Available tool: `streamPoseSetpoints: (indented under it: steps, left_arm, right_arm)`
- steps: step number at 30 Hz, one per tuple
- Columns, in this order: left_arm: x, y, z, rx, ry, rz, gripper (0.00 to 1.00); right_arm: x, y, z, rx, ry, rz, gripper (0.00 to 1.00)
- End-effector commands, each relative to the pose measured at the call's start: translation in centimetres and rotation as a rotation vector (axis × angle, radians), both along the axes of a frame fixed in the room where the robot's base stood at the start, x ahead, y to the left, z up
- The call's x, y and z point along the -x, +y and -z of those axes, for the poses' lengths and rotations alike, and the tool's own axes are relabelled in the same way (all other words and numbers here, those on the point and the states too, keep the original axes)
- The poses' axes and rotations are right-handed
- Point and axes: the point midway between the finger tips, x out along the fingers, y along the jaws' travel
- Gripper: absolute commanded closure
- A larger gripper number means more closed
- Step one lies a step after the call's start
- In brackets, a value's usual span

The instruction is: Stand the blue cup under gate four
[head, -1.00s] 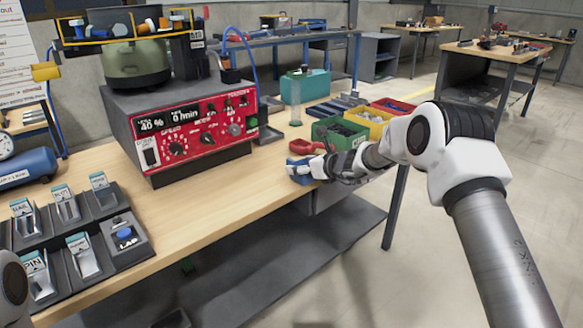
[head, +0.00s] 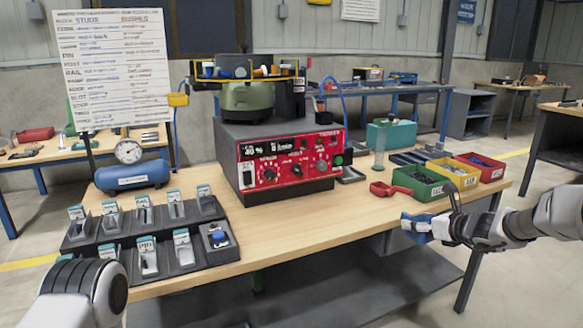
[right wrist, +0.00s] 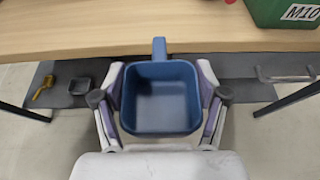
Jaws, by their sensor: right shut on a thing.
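The blue cup (right wrist: 160,97) is a square, open-topped cup with a short handle, and it looks empty in the right wrist view. My right gripper (right wrist: 158,105) is shut on it, one finger on each side. In the head view the cup (head: 416,227) is at the bench's front edge on the right, in my right gripper (head: 432,228). The wrist view shows it just off the bench edge, over the lower shelf. The bowl feeder (head: 250,95) stands on its red-fronted control box (head: 290,160). I cannot tell which gate is four. My left gripper is out of view.
A red scoop-like cup (head: 388,190) lies on the bench (head: 300,219), near green (head: 420,182), yellow (head: 453,174) and red (head: 481,168) bins. A black rack of labelled slots (head: 110,241) fills the left. Bench space before the control box is clear.

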Motion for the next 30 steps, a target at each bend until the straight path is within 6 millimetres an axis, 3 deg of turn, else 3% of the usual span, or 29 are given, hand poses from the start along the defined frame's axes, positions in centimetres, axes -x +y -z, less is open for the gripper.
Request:
streamPoseSetpoints:
  steps: [5,8,15,21,30]
  left_arm:
    - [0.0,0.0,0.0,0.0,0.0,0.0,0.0]
    - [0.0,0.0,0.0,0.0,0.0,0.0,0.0]
    - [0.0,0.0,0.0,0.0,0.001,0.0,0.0]
    - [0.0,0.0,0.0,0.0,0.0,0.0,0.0]
    - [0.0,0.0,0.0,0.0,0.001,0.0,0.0]
  right_arm:
    - [3.9,1.0,2.8,-0.008,0.01,-0.005,0.76]
    - [7.4,2.8,4.8,-0.01,0.012,-0.041,0.76]
    - [18.0,9.4,8.7,-0.009,0.011,-0.217,0.76]
    - [24.9,14.0,9.5,-0.006,0.008,-0.359,0.76]
    - [31.1,18.0,9.4,-0.002,0.005,-0.519,0.76]
